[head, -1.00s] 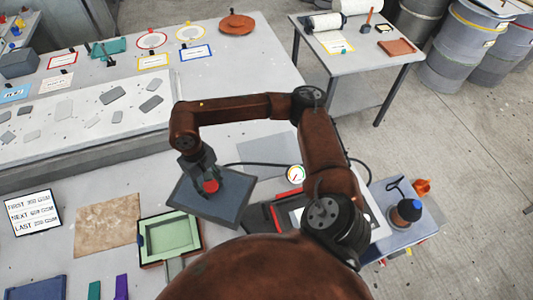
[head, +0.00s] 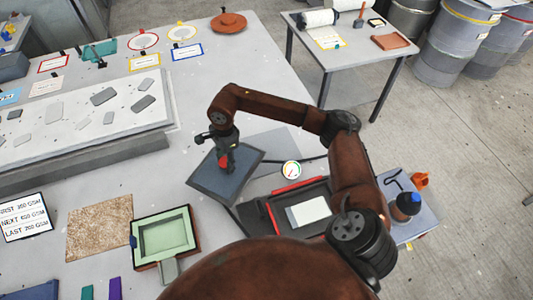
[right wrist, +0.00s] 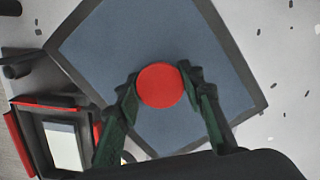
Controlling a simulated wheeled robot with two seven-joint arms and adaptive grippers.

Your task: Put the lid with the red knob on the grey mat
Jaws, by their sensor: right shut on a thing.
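The lid (head: 207,184) is a square blue-grey plate with a dark rim and a red knob (right wrist: 160,86) in its middle. My right gripper (head: 225,163) is shut on the knob, with one finger on each side of it in the right wrist view. The lid (right wrist: 110,45) looks held over the table; its height is hard to tell. The grey mat (head: 276,146) lies behind and right of the lid, partly hidden by the lid and my right arm. The lid overlaps its near left part in the head view. My left gripper is not in view.
A green-lined open mould (head: 147,237) stands left in front of the lid. A dark red-edged case (head: 265,222) and a round gauge (head: 291,169) are to the right. A speckled brown sheet (head: 98,228) lies left. A raised pale slab (head: 75,128) with grey pieces stands behind.

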